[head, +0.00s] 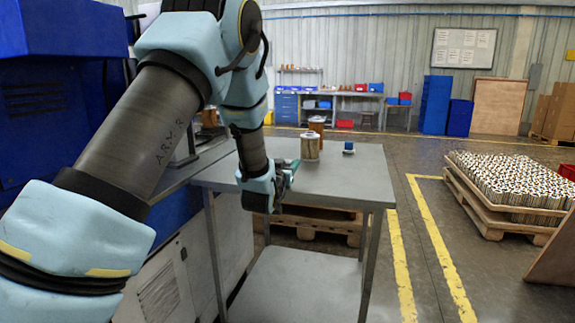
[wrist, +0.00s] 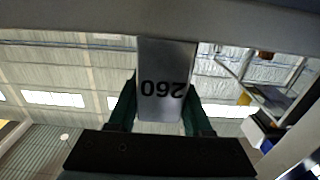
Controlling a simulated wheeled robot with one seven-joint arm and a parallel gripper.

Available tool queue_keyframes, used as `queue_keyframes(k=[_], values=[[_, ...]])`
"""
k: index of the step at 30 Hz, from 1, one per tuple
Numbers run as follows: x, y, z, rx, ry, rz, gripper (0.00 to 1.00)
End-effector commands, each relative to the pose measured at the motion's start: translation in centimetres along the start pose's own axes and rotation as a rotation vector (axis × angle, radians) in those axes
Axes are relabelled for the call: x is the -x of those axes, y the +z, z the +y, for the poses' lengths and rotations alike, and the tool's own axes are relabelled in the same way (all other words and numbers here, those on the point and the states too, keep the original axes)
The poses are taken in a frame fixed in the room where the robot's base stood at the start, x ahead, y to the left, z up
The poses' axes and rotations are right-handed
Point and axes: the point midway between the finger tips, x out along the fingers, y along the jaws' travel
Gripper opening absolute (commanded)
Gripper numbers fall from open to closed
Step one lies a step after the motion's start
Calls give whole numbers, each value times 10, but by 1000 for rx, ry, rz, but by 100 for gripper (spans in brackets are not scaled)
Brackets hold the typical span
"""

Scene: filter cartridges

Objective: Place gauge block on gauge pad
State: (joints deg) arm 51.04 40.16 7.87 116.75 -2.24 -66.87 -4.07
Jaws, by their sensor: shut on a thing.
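My gripper (wrist: 160,100) is shut on a flat grey block (wrist: 163,62) marked with a number that reads upside down, apparently 260. The block sits between the two dark green fingers in the wrist view. In the head view my gripper (head: 284,181) is at the near edge of the grey table, and the block cannot be made out there. A small blue item (head: 348,148) with a dark part stands on the table to the right; I cannot tell whether it is the gauge pad. No other pad is clearly seen.
A pale filter cartridge (head: 310,147) stands on the grey table (head: 345,184), with a brownish one (head: 317,125) behind it. The table's right part is mostly clear. A pallet of many cartridges (head: 512,180) is on the floor at right. Blue machinery (head: 60,90) stands at left.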

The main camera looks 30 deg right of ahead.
Motion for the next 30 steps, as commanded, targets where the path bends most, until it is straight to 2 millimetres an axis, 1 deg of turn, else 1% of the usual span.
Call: queue_keyframes(k=[1,2,9,16,20,23,30], values=[[0,2,0,0,0,2,0],[0,2,0,0,0,0,53],[0,1,0,0,0,-1,80],[0,1,0,0,0,-1,80],[0,-5,0,0,0,-1,80],[16,0,0,0,0,-2,80],[68,0,0,0,-1,-2,80]])
